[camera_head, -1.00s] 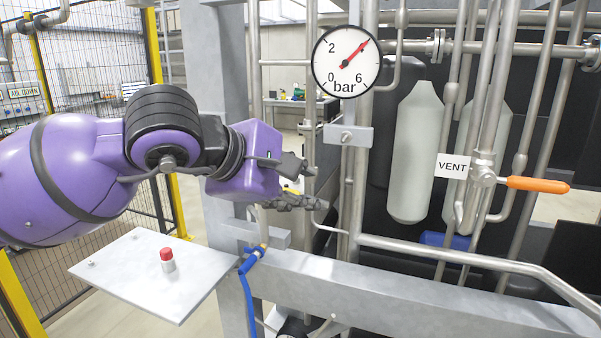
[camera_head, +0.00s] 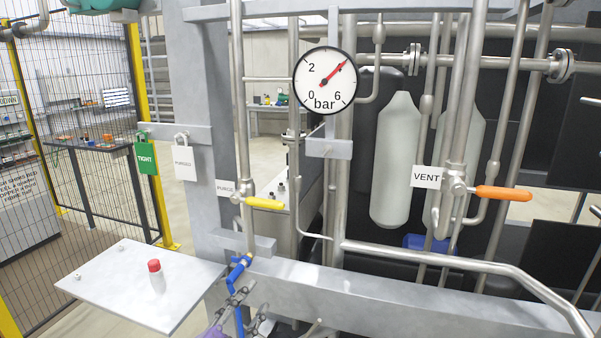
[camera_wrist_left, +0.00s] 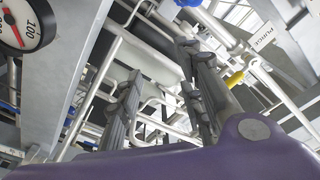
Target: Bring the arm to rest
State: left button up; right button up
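My left gripper (camera_head: 246,307) is low at the bottom edge of the head view, in front of the frame's lower beam and just below the blue valve (camera_head: 238,268). Only its grey fingers and a bit of the purple wrist show there. In the left wrist view its two fingers (camera_wrist_left: 160,68) stand apart with nothing between them, so it is open and empty. Most of my left arm is out of the head view. My right gripper is in neither view.
A yellow-handled valve (camera_head: 263,204), an orange VENT handle (camera_head: 503,194) and a pressure gauge (camera_head: 325,81) sit on the pipework. A steel rail (camera_head: 450,256) crosses at right.

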pick_arm(q)
jog(key=s+a+f+n+g+y, duration=0.2)
jog(key=s+a+f+n+g, duration=0.15)
jog(key=s+f, duration=0.55)
jog(key=s+a+f+n+g+y, duration=0.25)
jog(key=s+f+n, duration=0.3)
jog(key=f, duration=0.75)
jog(key=s+a+f+n+g, duration=0.1)
jog(key=s+f, duration=0.2)
jog(key=s, duration=0.4)
jog(key=s+a+f+n+g+y+p, duration=0.1)
jog(key=s+f, duration=0.3)
jog(key=s, duration=0.3)
jog(key=s+a+f+n+g+y, duration=0.1)
jog(key=s+f, duration=0.2)
jog(key=s, duration=0.4)
jog(key=shift+s+f, duration=0.15)
jog(key=shift+f, duration=0.15)
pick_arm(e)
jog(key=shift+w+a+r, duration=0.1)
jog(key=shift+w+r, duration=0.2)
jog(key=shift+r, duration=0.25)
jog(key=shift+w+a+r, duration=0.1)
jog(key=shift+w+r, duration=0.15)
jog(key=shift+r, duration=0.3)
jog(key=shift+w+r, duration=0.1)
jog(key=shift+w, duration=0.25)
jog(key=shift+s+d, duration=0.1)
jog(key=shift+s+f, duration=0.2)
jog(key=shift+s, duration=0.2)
